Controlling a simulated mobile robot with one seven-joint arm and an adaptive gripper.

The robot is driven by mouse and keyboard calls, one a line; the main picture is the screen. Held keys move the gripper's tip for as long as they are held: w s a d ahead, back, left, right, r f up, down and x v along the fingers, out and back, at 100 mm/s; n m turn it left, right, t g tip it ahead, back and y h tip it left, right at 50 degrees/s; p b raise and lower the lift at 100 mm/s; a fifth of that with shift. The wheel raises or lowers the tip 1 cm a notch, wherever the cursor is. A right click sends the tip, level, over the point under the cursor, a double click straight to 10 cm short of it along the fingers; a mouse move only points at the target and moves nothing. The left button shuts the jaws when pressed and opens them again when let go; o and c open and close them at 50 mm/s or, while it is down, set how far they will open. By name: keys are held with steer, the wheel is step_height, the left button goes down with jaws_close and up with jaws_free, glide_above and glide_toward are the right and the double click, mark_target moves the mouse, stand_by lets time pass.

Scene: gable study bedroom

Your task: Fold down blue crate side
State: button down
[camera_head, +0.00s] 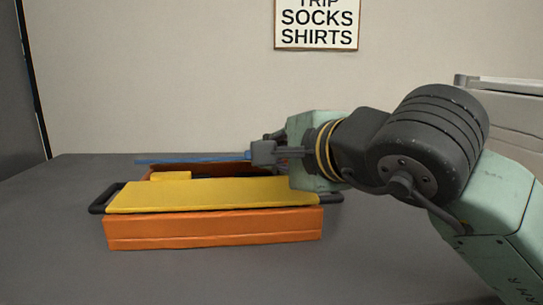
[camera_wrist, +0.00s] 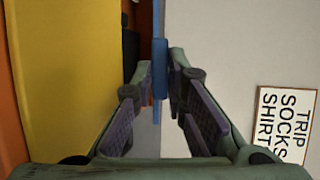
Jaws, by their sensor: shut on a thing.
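The blue crate side (camera_head: 190,160) shows in the head view as a thin strip along the back of an orange crate (camera_head: 215,236). In the wrist view the blue side (camera_wrist: 159,45) runs edge-on between my fingertips. My gripper (camera_head: 262,153) reaches in from the right above the crate's back right part, its jaws shut on the blue side near its right end. My fingertips also show in the wrist view (camera_wrist: 160,82). The blue side's lower part is hidden behind the crate and its yellow panel.
A yellow panel (camera_head: 215,196) lies across the crate's front top, with a black handle (camera_head: 97,200) at the left end. A smaller yellow piece (camera_head: 170,176) lies behind it. The grey table (camera_head: 50,235) is clear at left. A lettered sign (camera_head: 317,24) hangs on the wall.

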steer(key=shift+f, duration=0.1)
steer(key=c, duration=1.6)
jaws_free()
